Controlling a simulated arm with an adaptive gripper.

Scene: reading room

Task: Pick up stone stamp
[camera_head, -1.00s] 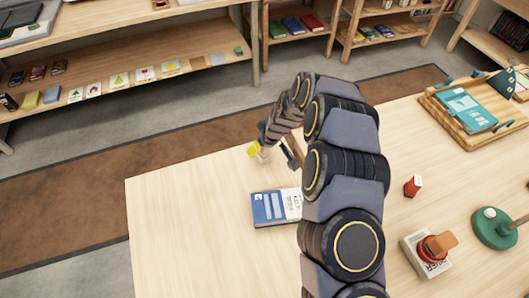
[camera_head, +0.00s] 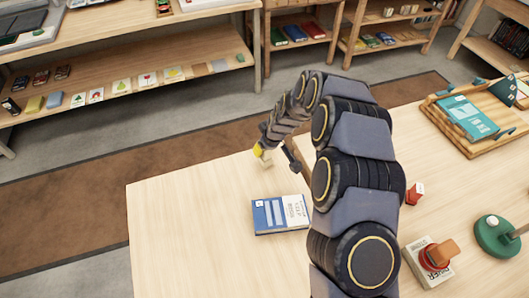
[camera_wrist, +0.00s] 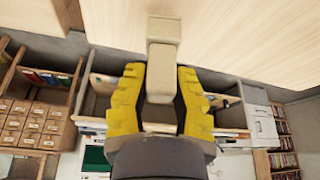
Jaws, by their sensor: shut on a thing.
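The stone stamp is a pale beige block with a wider end. In the wrist view the stamp (camera_wrist: 163,68) stands between the yellow fingers of my gripper (camera_wrist: 160,92), which are shut on it, and its wider end points away from the palm toward the wooden tabletop. In the head view the stamp (camera_head: 266,162) is a small pale shape just below the yellow tip of my gripper (camera_head: 258,151), near the table's far edge. I cannot tell whether it touches the table. My arm hides part of the table.
A blue and white book (camera_head: 280,214) lies near the stamp. To the right are a small red object (camera_head: 415,193), a boxed item with a red and orange top (camera_head: 433,256), a green round base (camera_head: 494,236) and a wooden tray (camera_head: 446,122). The table's left part is clear.

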